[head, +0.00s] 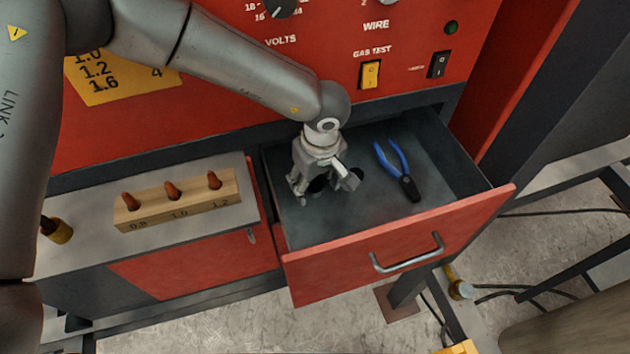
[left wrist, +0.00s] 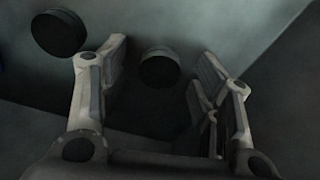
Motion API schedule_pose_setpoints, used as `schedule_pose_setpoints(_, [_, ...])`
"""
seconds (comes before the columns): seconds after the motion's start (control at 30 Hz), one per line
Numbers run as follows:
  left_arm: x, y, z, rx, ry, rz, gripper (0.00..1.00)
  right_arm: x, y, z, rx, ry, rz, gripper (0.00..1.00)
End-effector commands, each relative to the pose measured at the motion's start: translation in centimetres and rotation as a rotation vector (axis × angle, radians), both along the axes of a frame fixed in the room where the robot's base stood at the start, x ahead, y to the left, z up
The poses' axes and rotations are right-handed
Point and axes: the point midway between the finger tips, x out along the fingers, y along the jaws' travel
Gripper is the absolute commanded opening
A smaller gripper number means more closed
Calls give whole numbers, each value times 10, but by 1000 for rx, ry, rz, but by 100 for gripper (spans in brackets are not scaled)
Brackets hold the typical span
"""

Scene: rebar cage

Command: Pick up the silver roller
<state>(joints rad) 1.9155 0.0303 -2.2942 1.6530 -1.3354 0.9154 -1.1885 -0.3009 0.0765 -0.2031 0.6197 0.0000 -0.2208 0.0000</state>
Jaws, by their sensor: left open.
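My left gripper (head: 326,188) is open and points down into the open drawer (head: 400,246). In the left wrist view two dark, short round pieces lie on the drawer floor. One round piece (left wrist: 159,69) shows in the gap between the open fingers of my left gripper (left wrist: 162,52), and no grip on it shows. The other round piece (left wrist: 60,32) lies outside the fingers, to the left. Both look dark in shadow, so I cannot tell which is the silver roller. In the head view the gripper partly hides them. My right gripper is not in view.
Pliers with blue handles (head: 399,168) lie in the drawer to the right of my gripper. A wooden block (head: 178,203) with several copper tips stands on the ledge to the left. The red machine front (head: 240,110) rises behind the drawer.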

Motion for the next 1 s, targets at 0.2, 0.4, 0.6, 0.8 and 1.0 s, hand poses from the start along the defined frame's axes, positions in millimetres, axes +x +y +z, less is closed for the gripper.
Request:
schedule_pose_setpoints(0.2, [0, 0, -2, -1, 0, 0, 58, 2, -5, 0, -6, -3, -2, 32])
schedule_pose_setpoints(0.4, [0, 0, -1, -1, 0, 0, 34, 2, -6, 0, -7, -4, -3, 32])
schedule_pose_setpoints(0.6, [0, 0, -1, -1, 0, 0, 8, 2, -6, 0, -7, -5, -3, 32])
schedule_pose_setpoints(0.8, [0, 0, -1, -1, 0, 0, 6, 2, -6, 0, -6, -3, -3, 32])
schedule_pose_setpoints(1.0, [1, -4, 2, -1, -3, 1, 6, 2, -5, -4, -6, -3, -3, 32])
